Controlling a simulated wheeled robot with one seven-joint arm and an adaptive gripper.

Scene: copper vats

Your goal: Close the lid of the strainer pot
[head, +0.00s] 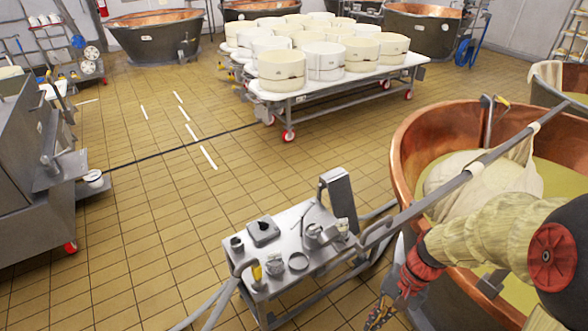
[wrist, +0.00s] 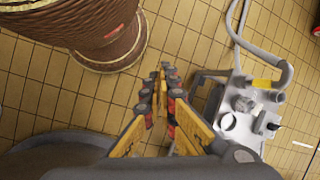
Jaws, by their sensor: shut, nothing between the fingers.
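A small steel cart (head: 275,281) stands left of my arm and carries several small metal vessels. My gripper (wrist: 166,72) is shut and empty, over the floor beside the cart. It also shows low in the head view (head: 378,318), right of the cart.
A large copper vat (head: 410,150) with cloth and a long bar over it stands close on the right. A grey hose (head: 205,308) loops from the cart. A wheeled table (head: 300,97) of cheese wheels is behind.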

